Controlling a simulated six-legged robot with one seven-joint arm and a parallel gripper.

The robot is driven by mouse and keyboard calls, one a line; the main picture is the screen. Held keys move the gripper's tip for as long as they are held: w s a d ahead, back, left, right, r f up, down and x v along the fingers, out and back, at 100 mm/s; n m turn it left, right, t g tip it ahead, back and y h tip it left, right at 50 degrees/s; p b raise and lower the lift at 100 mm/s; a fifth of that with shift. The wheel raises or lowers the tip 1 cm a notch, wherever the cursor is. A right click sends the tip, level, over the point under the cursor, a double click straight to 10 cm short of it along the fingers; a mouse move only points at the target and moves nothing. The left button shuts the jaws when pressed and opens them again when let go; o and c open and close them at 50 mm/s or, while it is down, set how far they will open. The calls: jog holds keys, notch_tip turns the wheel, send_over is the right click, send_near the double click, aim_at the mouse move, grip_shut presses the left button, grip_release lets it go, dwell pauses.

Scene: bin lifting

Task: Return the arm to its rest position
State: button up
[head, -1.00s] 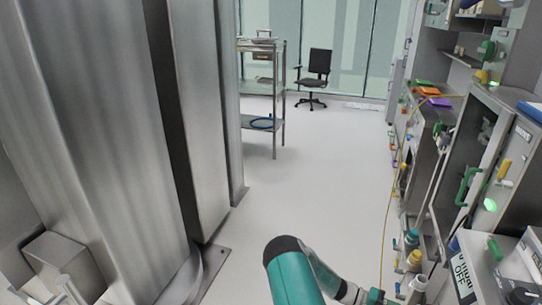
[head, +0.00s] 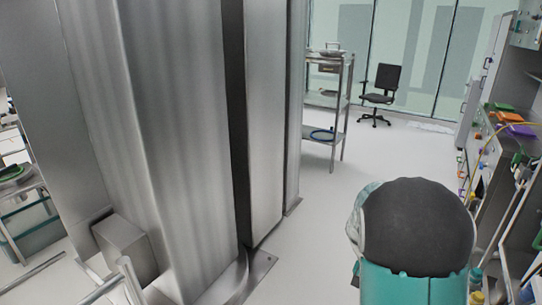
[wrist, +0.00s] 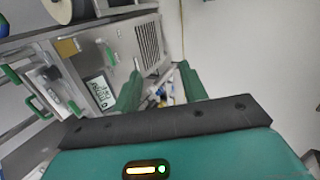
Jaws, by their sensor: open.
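My arm (head: 415,235), teal with a black rounded joint, stands large at the lower right of the head view. It covers part of the floor and the lower shelves behind it. My gripper (wrist: 160,82) shows in the wrist view as two green fingers held apart, with nothing seen gripped between them. Its dark mounting bar and teal body fill the bottom of that view. The gripper itself does not show in the head view.
Large metal columns (head: 180,120) stand close at the left. A shelf cart (head: 328,100) and an office chair (head: 380,90) are farther back. Equipment shelving (head: 505,130) lines the right. Clear floor (head: 350,160) lies between. A grey panelled machine (wrist: 110,60) shows in the wrist view.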

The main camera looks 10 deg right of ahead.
jog(key=s+a+r+n+t+y, duration=0.2)
jog(key=s+a+r+t, duration=0.3)
jog(key=a+r, duration=0.4)
jog(key=s+a+r+n+t+y, duration=0.1)
jog(key=s+a+r+n+t, duration=0.4)
jog(key=a+r, duration=0.5)
jog(key=a, duration=0.2)
jog(key=shift+s+a+r+n+y, duration=0.2)
jog(key=shift+s+a+n+y, duration=0.1)
jog(key=shift+s+a+y, duration=0.1)
